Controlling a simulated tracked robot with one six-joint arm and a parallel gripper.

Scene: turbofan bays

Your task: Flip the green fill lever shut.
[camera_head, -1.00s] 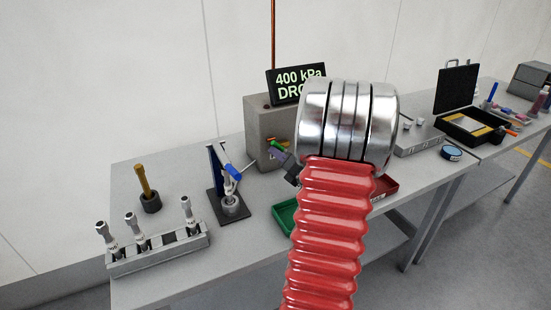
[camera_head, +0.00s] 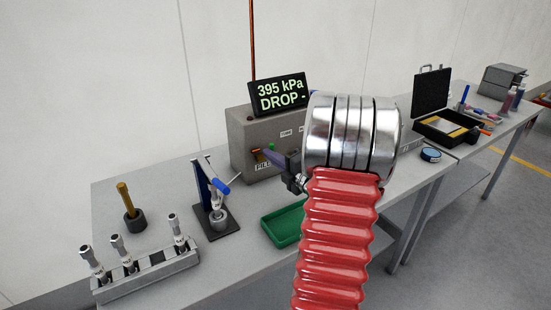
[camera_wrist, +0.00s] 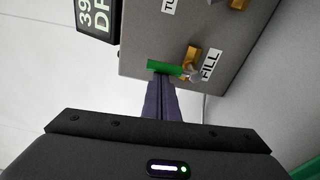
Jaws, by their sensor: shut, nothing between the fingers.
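The green fill lever (camera_wrist: 163,68) shows in the wrist view on the face of the grey box. It lies sideways from a silver pivot beside a brass fitting (camera_wrist: 192,55), next to the FILL label (camera_wrist: 209,64). In the head view, the lever (camera_head: 269,147) is small and partly hidden by my gripper. My gripper (camera_wrist: 161,80) is shut with nothing between its purple fingers. Its fingertips are right at the lever; I cannot tell whether they touch it. In the head view, my gripper (camera_head: 268,154) reaches to the box's front.
A display (camera_head: 281,93) on the grey box (camera_head: 242,128) reads 395 kPa. A green tray (camera_head: 283,226) lies in front. A blue-handled stand (camera_head: 214,196), a tool rack (camera_head: 147,275) and a brown-handled tool (camera_head: 126,200) are to the left. My arm hides the bench's middle.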

